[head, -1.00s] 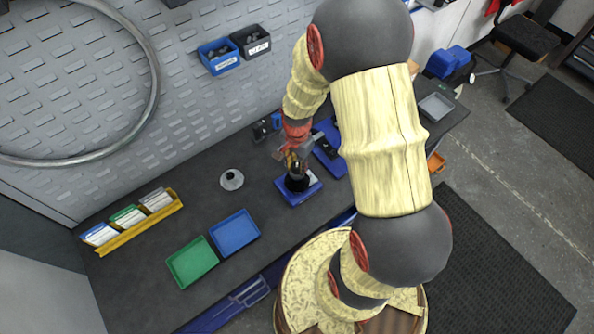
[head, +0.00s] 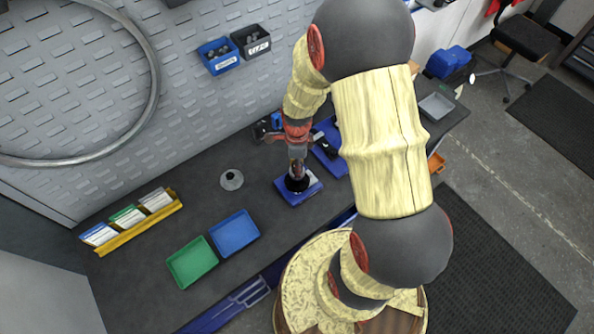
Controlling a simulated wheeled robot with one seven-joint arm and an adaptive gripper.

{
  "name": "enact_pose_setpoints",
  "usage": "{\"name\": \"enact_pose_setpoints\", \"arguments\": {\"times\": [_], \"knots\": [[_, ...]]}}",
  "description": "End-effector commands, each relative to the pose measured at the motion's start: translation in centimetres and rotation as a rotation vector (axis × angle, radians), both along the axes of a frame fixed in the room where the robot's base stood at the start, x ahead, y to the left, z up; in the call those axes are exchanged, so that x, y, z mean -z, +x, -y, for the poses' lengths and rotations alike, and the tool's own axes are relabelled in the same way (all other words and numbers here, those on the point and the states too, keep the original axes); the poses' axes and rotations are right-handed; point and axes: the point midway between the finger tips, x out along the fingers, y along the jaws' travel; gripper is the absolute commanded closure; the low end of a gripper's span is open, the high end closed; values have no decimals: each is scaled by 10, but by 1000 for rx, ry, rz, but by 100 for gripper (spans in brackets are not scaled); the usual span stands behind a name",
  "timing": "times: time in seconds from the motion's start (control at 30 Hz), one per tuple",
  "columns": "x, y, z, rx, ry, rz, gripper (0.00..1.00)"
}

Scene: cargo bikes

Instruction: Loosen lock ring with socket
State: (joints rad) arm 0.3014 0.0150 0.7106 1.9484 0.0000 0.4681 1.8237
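My gripper (head: 297,172) points down over a dark round part (head: 298,183) on a small blue block (head: 290,198) on the workbench. The fingers are tiny in the head view and overlap the dark part, so I cannot tell whether they are open or shut, or whether they touch it. A socket and a lock ring cannot be told apart at this size. A grey conical disc-shaped part (head: 232,180) stands on the bench to the left of the blue block.
A green tray (head: 192,262) and a blue tray (head: 234,233) lie at the bench's front left. A yellow card rack (head: 140,224) stands further left. Bins (head: 219,58) hang on the wall panel. Dark tools on a blue base (head: 329,160) lie close right of my gripper.

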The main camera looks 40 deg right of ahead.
Motion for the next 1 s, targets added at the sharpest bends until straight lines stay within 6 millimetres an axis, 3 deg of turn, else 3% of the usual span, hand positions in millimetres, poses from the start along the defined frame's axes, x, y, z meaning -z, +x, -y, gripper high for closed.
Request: {"name": "enact_pose_setpoints", "arguments": {"times": [1.0], "knots": [[6, 0, 0, -1, 0, 0, 100]]}}
